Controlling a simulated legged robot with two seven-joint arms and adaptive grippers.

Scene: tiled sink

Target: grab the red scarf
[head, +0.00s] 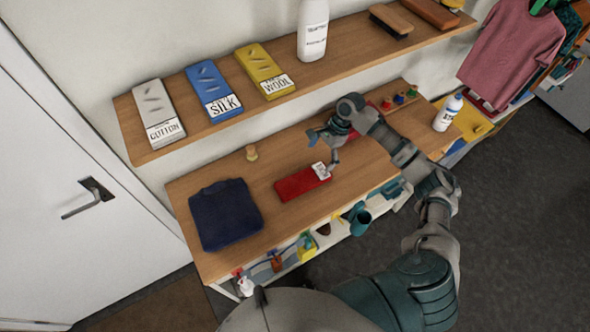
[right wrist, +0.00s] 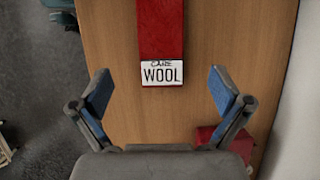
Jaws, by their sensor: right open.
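The red scarf (head: 302,183) lies flat, folded into a long strip, on the lower wooden worktop. Its white label (head: 320,170) is at the end nearest my right gripper (head: 322,152). In the right wrist view the scarf (right wrist: 160,30) runs up to the top edge, and its label reads "CARE WOOL". My right gripper (right wrist: 162,88) is open and empty, above the worktop. Its blue-padded fingers stand wide to either side of the label end, with gaps. I cannot tell the exact height. My left gripper is not in view.
A folded navy garment (head: 225,214) lies left of the scarf. A second red item (right wrist: 225,145) lies by the right finger. The upper shelf (head: 190,132) overhangs behind, holding cotton, silk and wool boxes. A white bottle (head: 448,112) stands at the worktop's right end.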

